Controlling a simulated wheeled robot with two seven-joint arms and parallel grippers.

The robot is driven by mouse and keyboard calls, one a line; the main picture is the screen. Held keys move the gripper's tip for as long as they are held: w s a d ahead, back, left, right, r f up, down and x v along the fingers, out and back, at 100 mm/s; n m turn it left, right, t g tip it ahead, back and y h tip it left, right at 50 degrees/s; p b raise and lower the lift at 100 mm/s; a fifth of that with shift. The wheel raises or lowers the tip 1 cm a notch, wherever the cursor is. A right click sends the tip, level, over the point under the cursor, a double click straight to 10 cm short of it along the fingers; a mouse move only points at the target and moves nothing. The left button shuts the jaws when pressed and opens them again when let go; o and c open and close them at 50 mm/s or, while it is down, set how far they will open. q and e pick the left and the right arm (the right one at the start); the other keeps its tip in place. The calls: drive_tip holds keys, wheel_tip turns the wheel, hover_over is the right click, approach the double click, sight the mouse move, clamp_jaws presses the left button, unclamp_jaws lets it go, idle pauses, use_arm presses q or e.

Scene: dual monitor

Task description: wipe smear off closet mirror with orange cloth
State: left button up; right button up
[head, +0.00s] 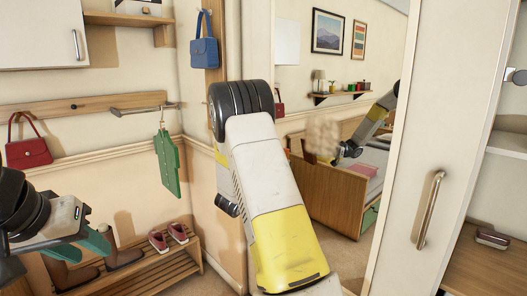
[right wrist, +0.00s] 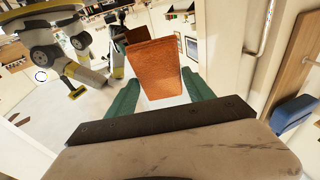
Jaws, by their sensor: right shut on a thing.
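The closet mirror (head: 350,75) stands right of centre in the head view and reflects the room and my right arm. A blurred beige-brown smear (head: 322,133) shows on it, above a reflected wooden piece. My right arm crosses in front of the mirror's left side and hides its own gripper in that view. In the right wrist view my right gripper (right wrist: 160,90) is shut on the orange cloth (right wrist: 155,62), held up between teal fingers before the mirror. Contact with the glass cannot be told. My left gripper (head: 92,240) is low at the left; its jaw gap is unclear.
A white closet door with a metal handle (head: 428,210) stands right of the mirror, beside open shelves (head: 510,145). At left are a shoe rack (head: 155,268), a red bag (head: 29,150), a green hanging piece (head: 167,165) and a blue bag (head: 204,50).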

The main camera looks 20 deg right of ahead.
drive_tip(key=s+d+r+m+g+h, duration=0.2)
drive_tip(key=s+r+m+g+h, duration=0.1)
drive_tip(key=r+h, duration=0.35)
drive_tip(key=shift+y, duration=0.45)
drive_tip(key=shift+w+d, duration=0.35)
drive_tip(key=shift+d, duration=0.5)
drive_tip(key=shift+w+d, duration=0.3)
drive_tip(key=shift+d, duration=0.55)
drive_tip(key=shift+w+d, duration=0.35)
drive_tip(key=shift+d, duration=0.5)
drive_tip(key=shift+w+d, duration=0.25)
drive_tip(key=shift+d, duration=0.35)
drive_tip(key=shift+w+d, duration=0.25)
drive_tip(key=shift+d, duration=0.3)
